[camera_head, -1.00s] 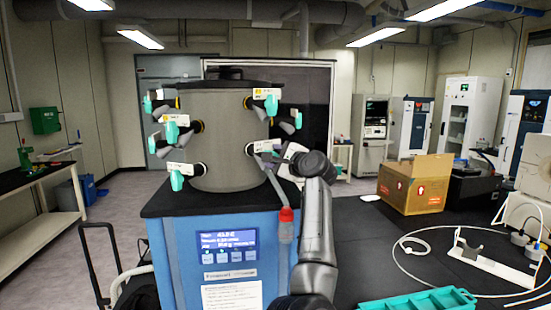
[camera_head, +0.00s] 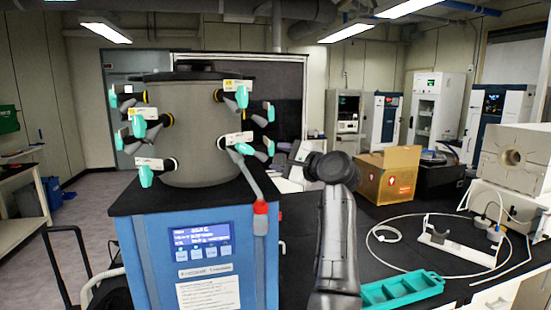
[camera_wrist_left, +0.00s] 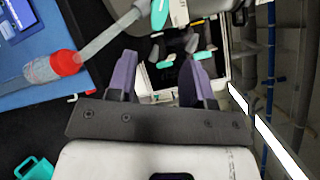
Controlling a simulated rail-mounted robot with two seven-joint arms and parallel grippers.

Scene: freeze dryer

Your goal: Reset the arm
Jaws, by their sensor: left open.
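My left arm (camera_head: 338,235) rises from the bottom of the head view, its wrist bent toward the freeze dryer. My left gripper (camera_head: 281,148) is to the right of the dryer drum (camera_head: 195,140), apart from it. In the left wrist view the purple fingers (camera_wrist_left: 158,75) are spread with nothing held between them. A clear vessel with a red cap (camera_head: 260,222) hangs on a grey tube at the dryer's front right. It also shows in the left wrist view (camera_wrist_left: 52,69), left of the fingers and apart from them. My right gripper is not in view.
The drum has several ports with teal valves. It stands on a blue cabinet (camera_head: 190,275). On the dark bench to the right are a teal tray (camera_head: 402,290), a cardboard box (camera_head: 388,178), a white stand (camera_head: 455,240) and looped white tubing. Part of the bench between them is clear.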

